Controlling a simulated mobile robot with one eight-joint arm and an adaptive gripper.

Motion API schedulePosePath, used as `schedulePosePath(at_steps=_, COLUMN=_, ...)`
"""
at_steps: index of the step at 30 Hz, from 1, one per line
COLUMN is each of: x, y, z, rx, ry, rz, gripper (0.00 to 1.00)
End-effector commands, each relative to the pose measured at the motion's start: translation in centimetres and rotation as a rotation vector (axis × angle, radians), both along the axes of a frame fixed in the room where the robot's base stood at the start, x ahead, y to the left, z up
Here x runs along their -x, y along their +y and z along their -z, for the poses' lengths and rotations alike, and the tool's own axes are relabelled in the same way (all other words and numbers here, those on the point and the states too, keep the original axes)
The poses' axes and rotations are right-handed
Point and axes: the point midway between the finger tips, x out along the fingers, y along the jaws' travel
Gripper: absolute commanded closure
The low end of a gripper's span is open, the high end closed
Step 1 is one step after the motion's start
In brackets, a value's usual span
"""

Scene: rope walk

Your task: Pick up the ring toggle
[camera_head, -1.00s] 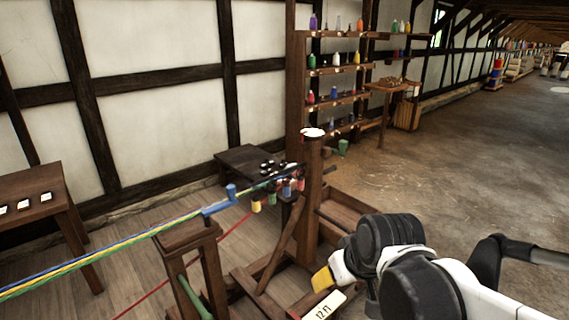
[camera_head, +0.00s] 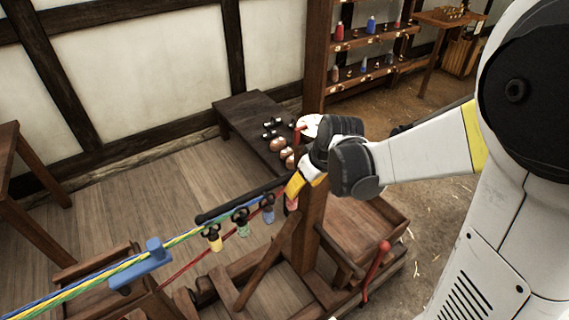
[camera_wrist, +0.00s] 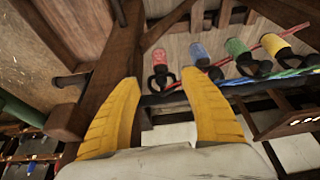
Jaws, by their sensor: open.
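My gripper (camera_head: 299,185) is open beside the wooden post, near the right end of a dark bar. Its yellow fingers also show in the wrist view (camera_wrist: 161,78), with nothing held between them. A red toggle (camera_wrist: 160,58) with a dark ring shows just beyond the fingertips, in line with the gap. A blue toggle (camera_wrist: 199,54), a green toggle (camera_wrist: 238,48) and a yellow toggle (camera_wrist: 272,44) with dark rings sit beside it along the bar. In the head view the red one is partly hidden by my gripper. I cannot tell which is the ring toggle.
The wooden post (camera_head: 309,228) stands right beside my gripper. A dark bench (camera_head: 238,119) behind holds small black and copper-coloured pieces. Blue, yellow and green strands run left through a blue block (camera_head: 141,264). A red-knobbed lever (camera_head: 376,265) is at the lower right.

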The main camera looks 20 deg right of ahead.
Motion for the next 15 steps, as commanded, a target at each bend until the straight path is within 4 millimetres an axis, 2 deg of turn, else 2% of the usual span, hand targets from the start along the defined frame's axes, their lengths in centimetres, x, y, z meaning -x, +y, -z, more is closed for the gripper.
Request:
schedulePosePath(at_steps=4, x=-0.5, y=0.1, z=1.3, rx=0.0, ry=0.002, rz=-0.005, gripper=0.48)
schedulePosePath(at_steps=10, x=-1.7, y=0.6, z=4.5, rx=-0.001, ry=0.002, rz=-0.004, gripper=0.48)
schedulePosePath(at_steps=15, x=-2.1, y=0.8, z=5.6, rx=-0.002, ry=0.002, rz=-0.003, gripper=0.48)
